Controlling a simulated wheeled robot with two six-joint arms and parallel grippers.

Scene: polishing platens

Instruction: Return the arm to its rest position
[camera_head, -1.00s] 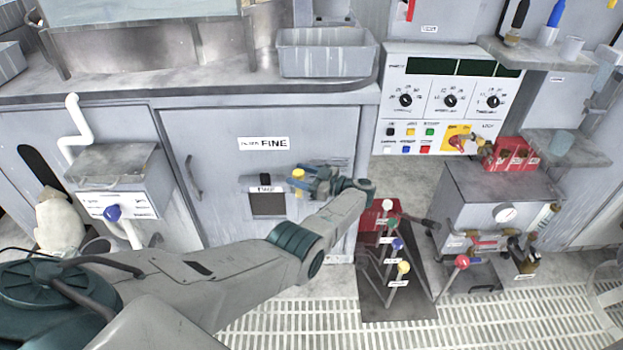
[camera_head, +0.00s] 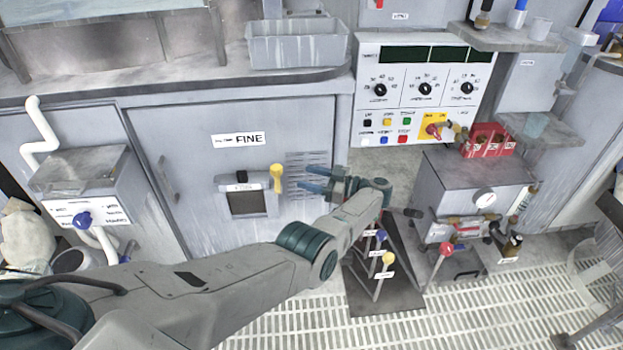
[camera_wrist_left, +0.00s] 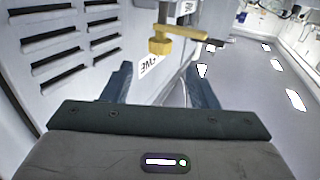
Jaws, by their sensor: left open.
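My left gripper (camera_head: 307,179) is open and empty, its blue fingers pointing left in front of the grey cabinet marked FINE (camera_head: 215,170). A yellow handle (camera_head: 277,178) is on the cabinet front just left of the fingertips, with a visible gap in the head view. In the left wrist view the two fingers (camera_wrist_left: 160,82) are spread apart, and the yellow handle (camera_wrist_left: 165,46) shows beyond them, with nothing between the fingers. My left arm reaches in from the lower left. My right gripper is not seen.
A control panel (camera_head: 424,90) with dials is at the right. A box with a blue knob (camera_head: 82,219) is at the left. Grating (camera_head: 300,320) covers the floor.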

